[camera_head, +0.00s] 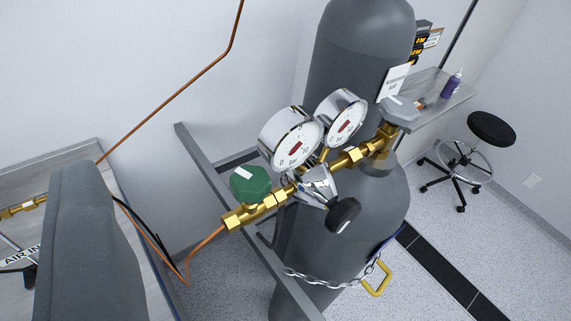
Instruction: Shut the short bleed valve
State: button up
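No valve in view carries a label that I can read as short bleed. A green knob (250,185) with a white mark sits on a brass fitting line (268,203) below two round gauges (291,138). A black knob (343,214) is on the regulator to its right. A grey handle (398,112) is at the cylinder neck. Another brass fitting (22,206) shows at the left edge above an "AIR IN" label (22,256). I do not see my gripper's fingertips. A large grey rounded part at lower left hides some of the bench; I cannot tell what it is.
A grey gas cylinder (345,245) stands in a grey frame (215,185) with a chain (325,281) around it; another stands behind. A copper tube (185,75) crosses the wall. A black stool (490,128) and a shelf (428,92) are at right, with open floor nearby.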

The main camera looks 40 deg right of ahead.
aim_at(250, 184)
jog(key=z, duration=0.4)
jog(key=k, duration=0.4)
jog(key=z, duration=0.55)
